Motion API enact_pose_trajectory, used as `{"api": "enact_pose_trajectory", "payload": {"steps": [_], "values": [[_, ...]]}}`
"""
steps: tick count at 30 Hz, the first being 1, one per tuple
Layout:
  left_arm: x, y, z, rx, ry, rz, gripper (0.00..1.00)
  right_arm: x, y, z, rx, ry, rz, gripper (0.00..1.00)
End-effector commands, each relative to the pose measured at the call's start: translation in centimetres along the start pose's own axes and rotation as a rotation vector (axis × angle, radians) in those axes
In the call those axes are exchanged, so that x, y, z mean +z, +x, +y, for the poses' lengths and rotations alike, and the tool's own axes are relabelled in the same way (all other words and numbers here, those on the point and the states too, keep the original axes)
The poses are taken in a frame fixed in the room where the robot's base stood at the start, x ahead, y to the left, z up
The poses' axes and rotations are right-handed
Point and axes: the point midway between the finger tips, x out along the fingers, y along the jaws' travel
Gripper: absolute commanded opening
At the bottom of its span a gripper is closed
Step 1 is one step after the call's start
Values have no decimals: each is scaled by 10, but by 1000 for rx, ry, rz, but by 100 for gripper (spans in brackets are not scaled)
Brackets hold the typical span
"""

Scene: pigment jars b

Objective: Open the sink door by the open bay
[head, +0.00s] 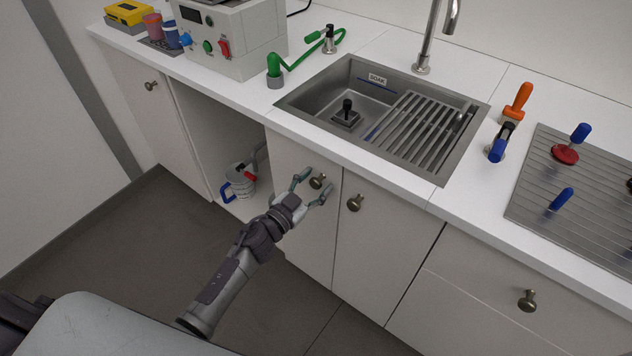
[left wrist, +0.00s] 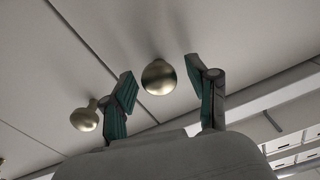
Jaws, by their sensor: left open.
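The sink door by the open bay (head: 312,235) is a white panel under the sink's left part, and it is shut. Its round brass knob (head: 318,181) is near its upper right edge. My left gripper (head: 315,184) is open, with its teal-padded fingers on either side of this knob. In the left wrist view the knob (left wrist: 158,77) shows between the two open fingers (left wrist: 160,72), with a gap to each. The right sink door (head: 378,250) is shut, and its own knob (head: 354,203) is close by on the right. My right gripper is not in view.
The open bay (head: 205,115) left of the door holds a white container with a blue handle (head: 240,182). The sink (head: 335,90) is above, in the white worktop (head: 300,130). A drawer with a knob (head: 527,300) is at right. The floor before the doors looks clear.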

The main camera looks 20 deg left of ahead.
Motion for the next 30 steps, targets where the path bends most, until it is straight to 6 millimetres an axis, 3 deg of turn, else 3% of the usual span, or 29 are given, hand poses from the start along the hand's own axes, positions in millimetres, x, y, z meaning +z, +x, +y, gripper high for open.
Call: {"api": "enact_pose_trajectory", "payload": {"steps": [10, 21, 30], "values": [[0, 4, 0, 1, 0, -1, 59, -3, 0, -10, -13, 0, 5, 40], [0, 4, 0, 1, 0, -1, 0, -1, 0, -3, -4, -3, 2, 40], [0, 3, 0, 5, 1, 0, 0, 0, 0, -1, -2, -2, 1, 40]]}}
